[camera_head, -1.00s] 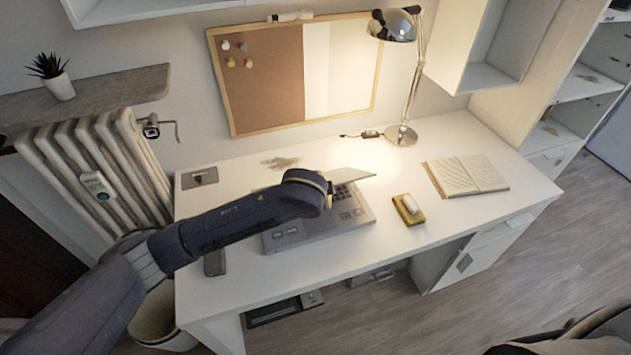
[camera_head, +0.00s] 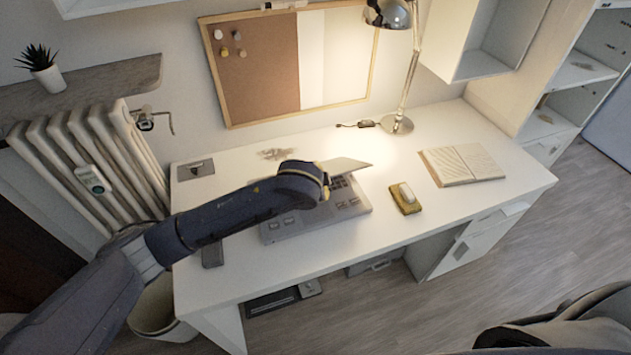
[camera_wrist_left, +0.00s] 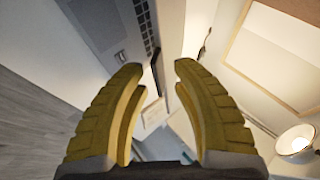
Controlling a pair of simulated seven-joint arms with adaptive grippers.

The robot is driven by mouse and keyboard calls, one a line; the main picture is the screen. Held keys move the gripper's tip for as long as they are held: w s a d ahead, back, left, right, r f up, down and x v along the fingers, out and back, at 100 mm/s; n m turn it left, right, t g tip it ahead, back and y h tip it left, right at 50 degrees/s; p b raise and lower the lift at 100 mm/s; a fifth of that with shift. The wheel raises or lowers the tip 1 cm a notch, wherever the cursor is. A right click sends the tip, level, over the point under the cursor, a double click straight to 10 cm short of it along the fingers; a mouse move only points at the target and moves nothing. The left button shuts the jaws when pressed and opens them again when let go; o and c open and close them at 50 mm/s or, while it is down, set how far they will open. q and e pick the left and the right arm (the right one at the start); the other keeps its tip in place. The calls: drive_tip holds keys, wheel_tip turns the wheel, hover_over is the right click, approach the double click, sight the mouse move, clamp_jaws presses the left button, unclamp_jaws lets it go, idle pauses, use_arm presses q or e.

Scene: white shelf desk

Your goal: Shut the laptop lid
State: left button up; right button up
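The laptop (camera_head: 290,225) sits on the white desk, its grey keyboard base facing the front edge. Its lid (camera_head: 346,164) is raised at the back, and only its right part shows beyond my gripper. My left gripper (camera_head: 326,184) is over the laptop at the lid, its fingers mostly hidden in the head view. In the left wrist view, its two yellow fingers (camera_wrist_left: 158,72) are apart, with the lid's dark edge (camera_wrist_left: 157,68) between their tips. The keyboard base (camera_wrist_left: 112,30) is beyond the left finger. Contact with the lid cannot be told. My right gripper is not in view.
A chrome lamp (camera_head: 397,124) stands at the back of the desk. A dark phone-like object (camera_head: 212,254) lies left of the laptop. The desk's right front is clear.

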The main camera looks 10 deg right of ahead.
use_arm(q)
drive_tip(key=v, duration=1.2)
drive_tip(key=shift+f, duration=0.1)
